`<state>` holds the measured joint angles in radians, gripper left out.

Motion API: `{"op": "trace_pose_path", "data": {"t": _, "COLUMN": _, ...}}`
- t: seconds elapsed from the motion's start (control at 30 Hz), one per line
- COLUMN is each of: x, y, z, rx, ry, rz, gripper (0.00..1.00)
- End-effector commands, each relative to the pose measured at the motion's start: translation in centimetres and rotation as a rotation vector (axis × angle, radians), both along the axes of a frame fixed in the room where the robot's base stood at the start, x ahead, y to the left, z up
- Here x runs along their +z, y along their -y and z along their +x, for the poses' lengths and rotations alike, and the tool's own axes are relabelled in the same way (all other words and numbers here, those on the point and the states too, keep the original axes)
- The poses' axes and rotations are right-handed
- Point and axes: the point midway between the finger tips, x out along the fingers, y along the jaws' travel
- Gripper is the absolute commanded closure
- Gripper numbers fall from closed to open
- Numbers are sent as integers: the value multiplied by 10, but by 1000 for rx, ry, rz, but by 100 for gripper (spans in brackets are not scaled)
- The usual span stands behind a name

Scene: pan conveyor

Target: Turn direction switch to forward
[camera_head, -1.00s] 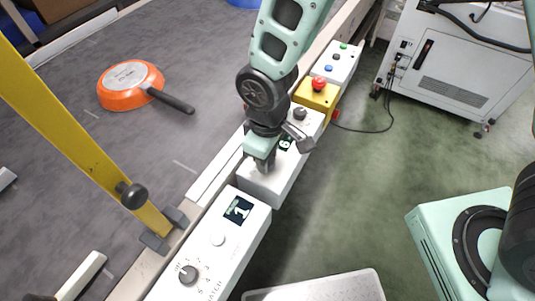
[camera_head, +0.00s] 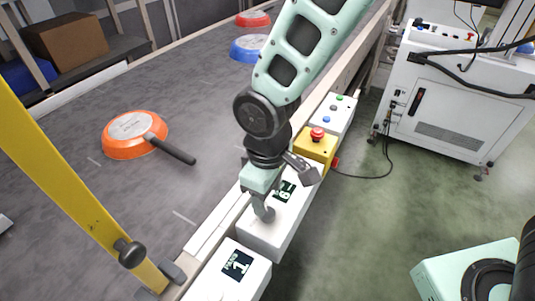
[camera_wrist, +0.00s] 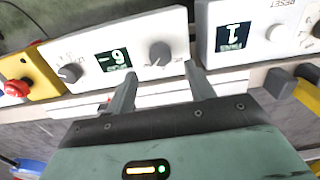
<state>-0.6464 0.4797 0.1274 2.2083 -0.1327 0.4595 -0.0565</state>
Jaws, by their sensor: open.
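A white control box (camera_head: 253,237) stands on the conveyor's edge. In the wrist view its face (camera_wrist: 140,28) carries a lit display (camera_wrist: 112,58) between two dark knobs. The right knob (camera_wrist: 159,55) lies between and just ahead of my fingertips; the left knob (camera_wrist: 70,73) is clear of them. Labels are too small to tell which knob is the direction switch. My gripper (camera_head: 265,210) is open over the near end of the box, and in the wrist view its fingers (camera_wrist: 160,70) straddle the right knob's position. I cannot tell whether they touch it.
A second box with a display (camera_head: 237,264) stands nearer, and a yellow box with a red emergency button (camera_head: 317,134) farther along. An orange pan (camera_head: 130,128) lies on the conveyor (camera_head: 80,190). A yellow bar (camera_head: 60,145) crosses at left.

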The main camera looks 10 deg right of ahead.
Motion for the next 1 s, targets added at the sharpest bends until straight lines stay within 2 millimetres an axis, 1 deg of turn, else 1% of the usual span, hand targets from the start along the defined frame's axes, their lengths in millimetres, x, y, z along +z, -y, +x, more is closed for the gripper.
{"op": "trace_pose_path", "data": {"t": 0.03, "x": 15, "y": -1, "z": 1, "rx": -1, "ry": 6, "rz": 4, "gripper": 46}}
{"op": "trace_pose_path", "data": {"t": 0.3, "x": 76, "y": -1, "z": 1, "rx": -1, "ry": 5, "rz": 4, "gripper": 46}}
{"op": "trace_pose_path", "data": {"t": 0.4, "x": 93, "y": 0, "z": 1, "rx": 0, "ry": 4, "rz": 3, "gripper": 46}}
{"op": "trace_pose_path", "data": {"t": 0.5, "x": 106, "y": 0, "z": 1, "rx": 0, "ry": 3, "rz": 2, "gripper": 46}}
{"op": "trace_pose_path", "data": {"t": 0.6, "x": 113, "y": 0, "z": 0, "rx": 0, "ry": 1, "rz": 2, "gripper": 46}}
{"op": "trace_pose_path", "data": {"t": 0.7, "x": 116, "y": 0, "z": 0, "rx": 1, "ry": 0, "rz": 0, "gripper": 46}}
{"op": "trace_pose_path", "data": {"t": 1.0, "x": 117, "y": 0, "z": 0, "rx": 1, "ry": 0, "rz": 0, "gripper": 46}}
